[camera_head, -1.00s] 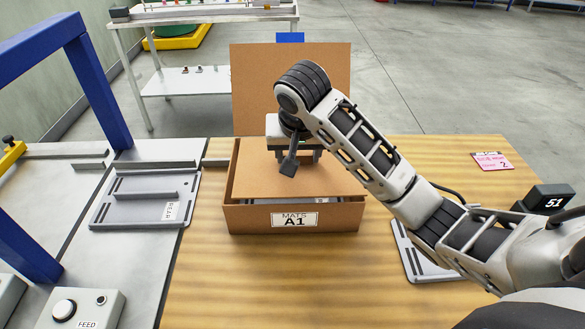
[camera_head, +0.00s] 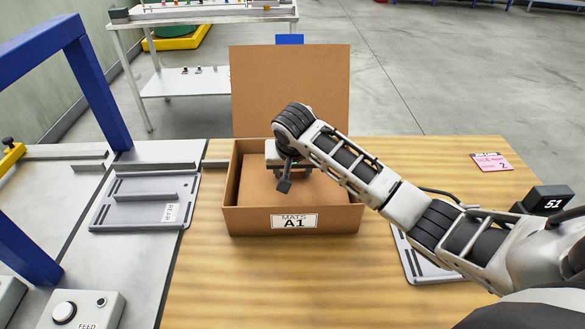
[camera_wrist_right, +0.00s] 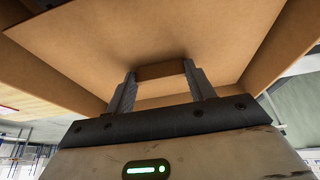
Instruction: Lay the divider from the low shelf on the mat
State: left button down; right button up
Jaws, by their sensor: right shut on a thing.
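The divider (camera_head: 265,192) is a flat brown cardboard sheet inside the open cardboard box (camera_head: 240,222) labelled MATS A1. It looks nearly level, below the box rim. My right gripper (camera_head: 290,168) points down over its far middle and is shut on a small raised cardboard grip on it. The wrist view shows this grip (camera_wrist_right: 161,71) between the two fingers, with the divider (camera_wrist_right: 150,30) spread around it. No mat shows in the box now; the divider covers what lies inside, and I cannot tell whether it touches. My left gripper is out of view.
The box lid (camera_head: 290,90) stands upright at the back. A grey plate (camera_head: 145,212) marked REAR lies left, near a blue frame (camera_head: 75,90). Another grey plate (camera_head: 425,262) is partly under my right arm. A table with a low shelf (camera_head: 215,88) stands behind. Bare wood lies in front.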

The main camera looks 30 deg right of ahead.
jog(key=shift+f, duration=0.2)
jog(key=shift+f, duration=0.4)
jog(key=o, duration=1)
jog(key=shift+r, duration=0.4)
jog(key=v, duration=1.2)
jog(key=shift+r, duration=0.3)
